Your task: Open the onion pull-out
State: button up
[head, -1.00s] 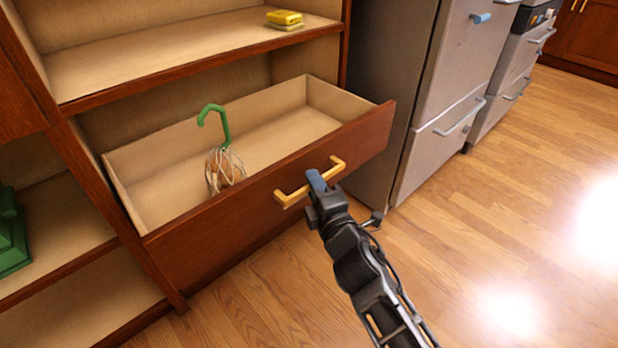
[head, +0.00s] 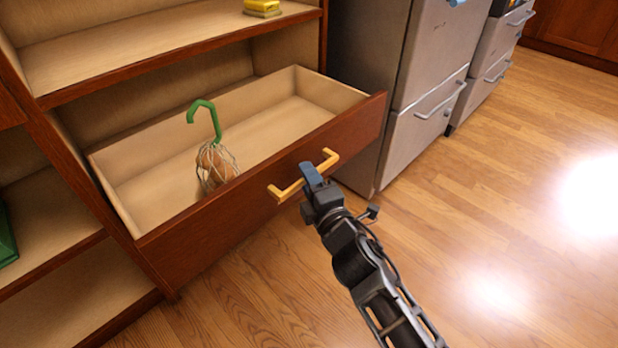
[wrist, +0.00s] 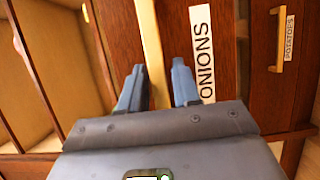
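The onion pull-out (head: 262,198) is a dark wood drawer standing well out of the cabinet, its pale inside in view. Its yellow bar handle (head: 288,191) is on the front; in the wrist view the front carries an ONIONS label (wrist: 202,45). A net bag of onions (head: 214,167) with a green hook lies inside. My gripper (head: 311,175) is at the middle of the handle.
A grey appliance (head: 425,95) stands to the right of the drawer. A shelf above holds a yellow item (head: 262,7). A front labelled POTATOES (wrist: 289,38) shows in the wrist view. Wood floor before the drawer is clear.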

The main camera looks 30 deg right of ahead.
jog(key=shift+o, duration=0.8)
jog(key=s, duration=0.7)
jog(key=shift+s+a, duration=0.3)
jog(key=shift+s, duration=0.05)
jog(key=s+a+f+m+g+y, duration=0.15)
jog(key=s+m, duration=0.65)
jog(key=s, duration=1.1)
jog(key=s+r+m+g, duration=0.1)
jog(key=s+r+m, duration=0.3)
jog(key=s, duration=0.4)
jog(key=s+r+m+g, duration=0.1)
jog(key=s+r+m, duration=0.35)
jog(key=s, duration=0.45)
notch_tip(320, 180, up, 28)
jog(key=p, duration=2.8)
jog(key=shift+d+r+m, duration=0.15)
jog(key=shift+d+m, duration=0.2)
jog(key=shift+d, duration=0.05)
